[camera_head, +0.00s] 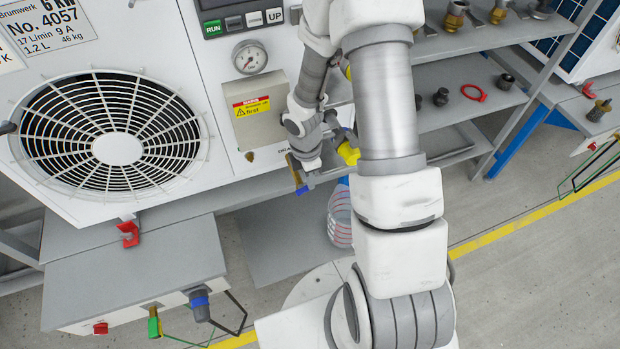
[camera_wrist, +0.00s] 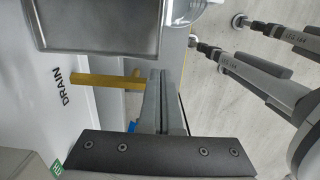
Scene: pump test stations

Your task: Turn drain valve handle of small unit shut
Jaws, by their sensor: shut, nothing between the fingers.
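The small unit (camera_head: 228,95) is the white cabinet with a gauge, seen beside the large fan in the head view. In the wrist view its panel bears the word DRAIN (camera_wrist: 67,88). A brass-yellow drain fitting (camera_wrist: 105,82) stands out beside that word and runs behind my fingers. A small blue part (camera_wrist: 132,127) shows at the fingers' left edge; blue also shows below my wrist in the head view (camera_head: 301,190). My gripper (camera_wrist: 165,95) is shut and empty, close to the fitting; I cannot tell whether they touch. The valve handle is mostly hidden.
A clear jug (camera_head: 340,213) with red lines stands below my gripper. A grey box with a yellow label (camera_head: 258,112) is on the panel. Shelves with loose fittings (camera_head: 468,72) are at right. A grey cabinet (camera_head: 135,262) is at lower left.

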